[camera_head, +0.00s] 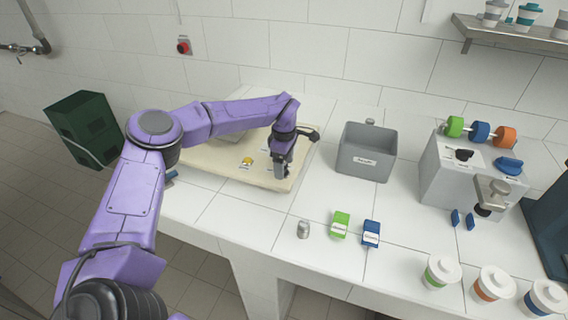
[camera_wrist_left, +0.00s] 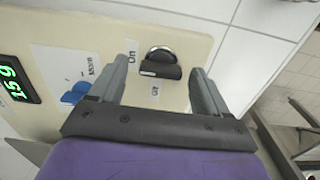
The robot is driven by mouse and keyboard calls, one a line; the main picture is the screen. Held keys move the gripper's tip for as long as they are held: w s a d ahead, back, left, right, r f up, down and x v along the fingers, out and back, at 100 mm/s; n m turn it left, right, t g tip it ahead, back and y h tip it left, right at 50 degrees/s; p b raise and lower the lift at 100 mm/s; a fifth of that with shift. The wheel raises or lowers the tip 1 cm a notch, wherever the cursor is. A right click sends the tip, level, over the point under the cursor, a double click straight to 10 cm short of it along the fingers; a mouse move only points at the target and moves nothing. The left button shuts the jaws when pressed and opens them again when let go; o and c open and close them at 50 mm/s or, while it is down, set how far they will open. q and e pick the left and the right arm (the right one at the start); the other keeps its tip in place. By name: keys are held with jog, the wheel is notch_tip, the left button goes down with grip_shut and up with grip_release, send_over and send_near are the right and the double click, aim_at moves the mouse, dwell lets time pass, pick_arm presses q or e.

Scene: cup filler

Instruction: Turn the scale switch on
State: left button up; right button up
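The scale is a wide beige box (camera_head: 215,180) at the back left of the white counter. Its beige face (camera_wrist_left: 95,18) fills much of the left wrist view. The scale switch, a black rotary knob (camera_wrist_left: 161,66), is on that face beside "On" and "Off" labels. Which label it points to is hard to tell. My left gripper (camera_head: 281,172) is over the scale's right end, where it hides the switch in the head view. In the left wrist view its two grey fingers are apart, one on each side of the knob. Contact is not clear. My right gripper is not in view.
A blue knob (camera_wrist_left: 76,92) marked "Alarm" and a green-digit display (camera_wrist_left: 17,80) are left of the switch. A grey bin (camera_head: 367,165) stands right of the scale, with a grey dispenser (camera_head: 440,180) farther right. Small green (camera_head: 340,225) and blue (camera_head: 371,233) boxes stand in front.

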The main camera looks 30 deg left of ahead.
pick_arm(q)
jog(key=shift+r, duration=0.45)
notch_tip(320, 180, up, 10)
jog(key=b, duration=0.2)
jog(key=shift+f, duration=0.15)
